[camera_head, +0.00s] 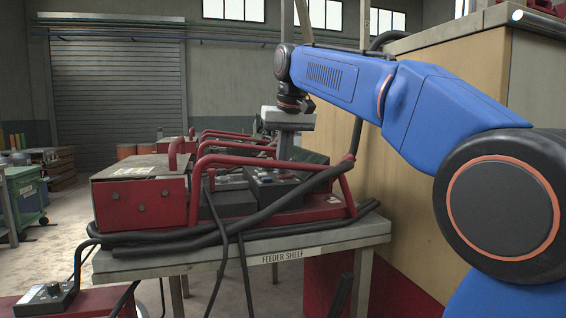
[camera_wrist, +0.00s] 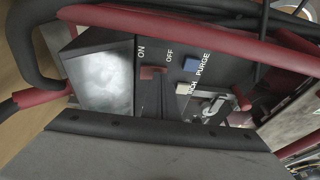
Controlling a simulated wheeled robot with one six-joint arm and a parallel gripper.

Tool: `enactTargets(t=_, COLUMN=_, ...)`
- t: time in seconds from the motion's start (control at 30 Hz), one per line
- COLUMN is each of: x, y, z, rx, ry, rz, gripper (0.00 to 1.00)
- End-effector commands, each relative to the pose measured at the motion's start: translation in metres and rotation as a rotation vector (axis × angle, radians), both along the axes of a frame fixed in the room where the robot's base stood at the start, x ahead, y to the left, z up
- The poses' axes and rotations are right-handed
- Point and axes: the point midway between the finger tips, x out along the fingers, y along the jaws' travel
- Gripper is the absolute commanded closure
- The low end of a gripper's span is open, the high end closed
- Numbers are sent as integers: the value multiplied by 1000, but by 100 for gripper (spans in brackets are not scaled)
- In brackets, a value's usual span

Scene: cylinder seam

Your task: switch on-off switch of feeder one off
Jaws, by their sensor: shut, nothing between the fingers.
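The feeder (camera_head: 140,200) is a red box with a grey lid and red tube handles on the shelf. Its dark control box (camera_head: 275,190) sits right of the lid, below my gripper (camera_head: 286,152). My gripper is shut and empty and points down; whether its tips touch the box is unclear. In the wrist view, the dark panel carries a red switch (camera_wrist: 152,72) beneath ON and OFF labels. The switch lies between the two labels; which way it is set is unclear. A blue PURGE button (camera_wrist: 190,65) and a white button (camera_wrist: 183,88) are to its right.
A red handle bar (camera_head: 250,165) and thick black cables (camera_head: 230,225) cross close around the control box. A pale screen (camera_wrist: 105,80) lies left of the switch. The feeder shelf (camera_head: 330,240) has its front edge below. A wooden panel (camera_head: 400,130) stands at right.

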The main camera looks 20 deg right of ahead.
Motion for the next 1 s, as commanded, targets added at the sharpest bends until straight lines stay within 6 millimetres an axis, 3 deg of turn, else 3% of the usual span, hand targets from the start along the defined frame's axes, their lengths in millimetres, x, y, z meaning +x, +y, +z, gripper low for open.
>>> enactTargets(t=0.83, x=0, y=-16, z=3, rx=0, ry=2, rz=0, gripper=100)
enactTargets(t=1.0, x=-5, y=-17, z=13, rx=0, ry=0, rz=0, gripper=100)
